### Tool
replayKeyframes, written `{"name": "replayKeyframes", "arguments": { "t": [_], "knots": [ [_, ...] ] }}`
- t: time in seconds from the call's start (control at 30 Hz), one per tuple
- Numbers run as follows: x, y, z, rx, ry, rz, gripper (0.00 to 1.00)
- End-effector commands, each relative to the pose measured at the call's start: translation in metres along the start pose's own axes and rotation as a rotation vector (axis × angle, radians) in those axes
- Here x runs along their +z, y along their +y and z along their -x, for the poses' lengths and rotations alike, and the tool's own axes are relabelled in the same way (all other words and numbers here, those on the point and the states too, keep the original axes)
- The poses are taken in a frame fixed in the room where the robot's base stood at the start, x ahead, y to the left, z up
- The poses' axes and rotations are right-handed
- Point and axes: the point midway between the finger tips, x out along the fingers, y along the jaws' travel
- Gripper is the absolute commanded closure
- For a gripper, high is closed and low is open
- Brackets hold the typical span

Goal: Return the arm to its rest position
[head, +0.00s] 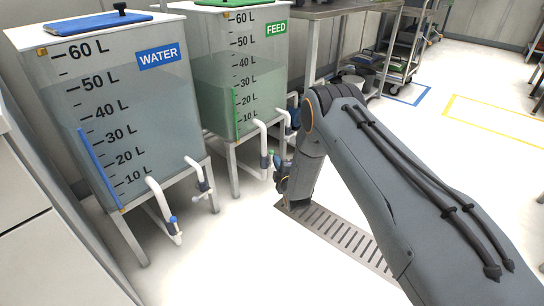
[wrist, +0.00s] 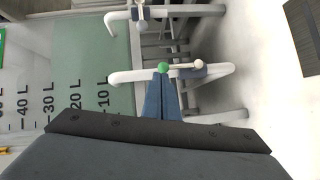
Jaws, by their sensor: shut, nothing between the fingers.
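My arm (head: 375,170) reaches in from the lower right in the head view, bent downward at its far end. My gripper (head: 280,178) is at the end, close to the FEED tank's pipe, and is small and partly hidden there. In the wrist view my gripper (wrist: 163,76) shows two blue-grey fingers that are shut with nothing between them. Their tips appear just at the green knob (wrist: 162,67) on a white tap pipe (wrist: 130,76). I cannot tell whether they touch it.
The WATER tank (head: 110,100) and FEED tank (head: 240,75) stand on metal frames at the left, with white outlet pipes sticking out. A floor drain grate (head: 340,235) lies beneath my arm. A metal trolley (head: 400,50) stands at the back. The floor on the right is clear.

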Motion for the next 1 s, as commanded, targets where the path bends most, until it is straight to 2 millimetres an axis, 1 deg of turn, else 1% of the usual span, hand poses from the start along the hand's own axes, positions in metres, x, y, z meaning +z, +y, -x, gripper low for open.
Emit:
{"name": "replayKeyframes", "arguments": {
  "t": [0.03, 0.2, 0.3, 0.4, 0.6, 0.77, 0.87, 1.0],
  "knots": [
    [0.001, 0.003, 0.015, -0.005, -0.003, -0.001, 1.00],
    [-0.010, 0.002, 0.051, -0.007, 0.009, 0.001, 1.00],
    [-0.012, 0.002, 0.067, -0.007, 0.011, 0.002, 1.00],
    [-0.011, 0.003, 0.080, -0.006, 0.011, 0.002, 1.00],
    [-0.009, 0.003, 0.092, -0.005, 0.010, 0.001, 1.00],
    [-0.011, 0.007, 0.090, -0.012, 0.010, -0.008, 1.00],
    [-0.021, 0.019, 0.087, -0.049, 0.007, -0.045, 1.00],
    [-0.046, 0.047, 0.084, -0.151, -0.007, -0.145, 1.00]
  ]
}}
